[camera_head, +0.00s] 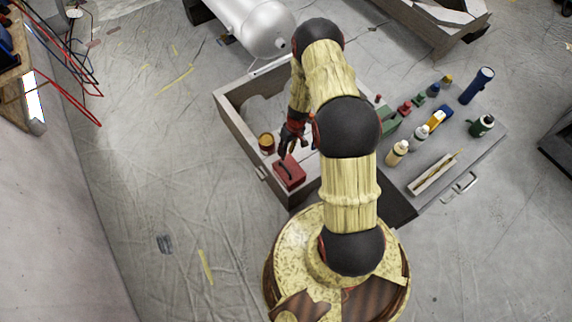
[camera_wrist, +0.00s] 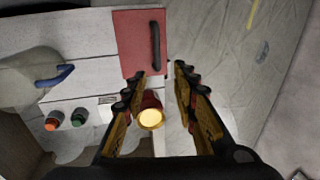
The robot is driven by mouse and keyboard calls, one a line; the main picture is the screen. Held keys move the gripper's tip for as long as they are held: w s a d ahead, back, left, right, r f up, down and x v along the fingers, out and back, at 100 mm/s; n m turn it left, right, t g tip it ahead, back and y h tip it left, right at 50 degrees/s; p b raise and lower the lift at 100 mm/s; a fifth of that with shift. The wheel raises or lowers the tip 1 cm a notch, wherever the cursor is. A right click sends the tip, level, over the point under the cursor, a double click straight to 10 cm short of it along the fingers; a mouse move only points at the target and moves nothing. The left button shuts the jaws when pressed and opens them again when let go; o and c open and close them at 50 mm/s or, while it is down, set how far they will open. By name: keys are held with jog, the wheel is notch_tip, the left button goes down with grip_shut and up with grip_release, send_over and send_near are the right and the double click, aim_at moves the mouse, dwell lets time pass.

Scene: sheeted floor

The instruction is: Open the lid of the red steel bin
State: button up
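The red steel bin (camera_head: 288,174) is a small red box with a dark handle on top, standing at the near left corner of a shallow grey-sided crate. In the wrist view its flat red lid (camera_wrist: 132,36) lies beyond my fingertips, with the black handle (camera_wrist: 155,46) running along its right side. The lid looks shut. My gripper (camera_head: 287,148) hangs just behind the bin in the head view. In the wrist view my gripper (camera_wrist: 160,78) is open, its two fingers wide apart with nothing between the tips. I cannot tell its exact height above the bin.
A jar with a yellowish top (camera_wrist: 150,118) stands close under my fingers; it also shows in the head view (camera_head: 266,141). The crate wall (camera_head: 240,146) rises at the left. Bottles stand on a grey panel (camera_head: 440,200) to the right. A white tank (camera_head: 255,25) lies behind.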

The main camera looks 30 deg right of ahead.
aim_at(285, 167)
jog(key=f, duration=0.3)
jog(key=s+a+f+b, duration=0.1)
jog(key=f, duration=0.3)
jog(key=f+b, duration=0.1)
jog(key=f, duration=0.2)
jog(key=shift+s+a+f, duration=0.15)
jog(key=shift+s, duration=0.1)
jog(key=shift+c, duration=0.5)
grip_shut()
